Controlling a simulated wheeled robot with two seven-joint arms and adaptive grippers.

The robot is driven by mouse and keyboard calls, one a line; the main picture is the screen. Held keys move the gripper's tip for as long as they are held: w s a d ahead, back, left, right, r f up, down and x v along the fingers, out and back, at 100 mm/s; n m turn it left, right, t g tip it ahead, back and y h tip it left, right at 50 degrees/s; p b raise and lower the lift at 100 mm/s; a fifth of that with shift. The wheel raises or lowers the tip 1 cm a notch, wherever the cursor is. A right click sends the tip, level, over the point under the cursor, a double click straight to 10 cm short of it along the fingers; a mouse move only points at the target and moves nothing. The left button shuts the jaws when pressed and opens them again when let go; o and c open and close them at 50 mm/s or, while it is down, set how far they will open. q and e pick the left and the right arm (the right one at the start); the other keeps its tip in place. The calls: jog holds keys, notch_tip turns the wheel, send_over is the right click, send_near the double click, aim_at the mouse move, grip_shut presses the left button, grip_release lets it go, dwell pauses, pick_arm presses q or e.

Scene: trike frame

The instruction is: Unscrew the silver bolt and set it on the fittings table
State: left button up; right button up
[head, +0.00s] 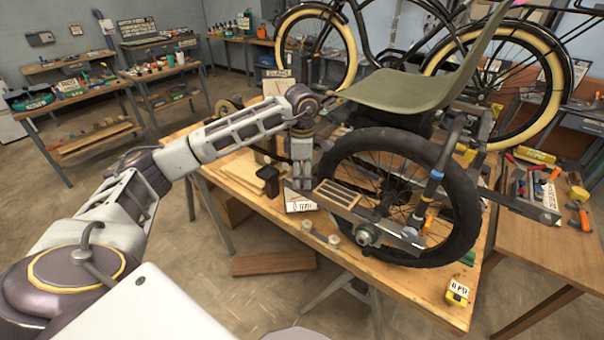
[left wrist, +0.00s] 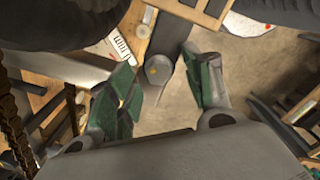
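My left gripper (head: 301,176) points down over the workbench (head: 402,289), left of the trike's wheel (head: 463,205). In the left wrist view my gripper (left wrist: 160,60) has its two green-padded fingers apart. A grey rounded part (left wrist: 158,72) shows in the gap between them; I cannot tell whether it is touched or what it belongs to. A round silver fitting (head: 368,235) sits at the front end of the grey bar beside the wheel. I cannot tell whether it is the silver bolt. Which table is the fittings table is also unclear. My right gripper is out of view.
A dark mug (head: 268,180), a white label card (head: 300,205) and small pale cylinders (head: 307,226) stand on the bench. A yellow box (head: 457,291) sits at its front right. The green seat (head: 425,88) overhangs the wheel. A tool table (head: 560,245) stands right; other tables stand left.

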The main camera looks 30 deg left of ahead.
pick_arm(q)
jog(key=c, duration=1)
jog(key=shift+s+d+n, duration=0.1)
jog(key=shift+n, duration=2.8)
jog(key=shift+d+r+n, duration=0.1)
jog(key=shift+d+n, duration=0.05)
jog(key=shift+n, duration=2.95)
jog(key=o, duration=0.8)
jog(key=shift+o, duration=0.2)
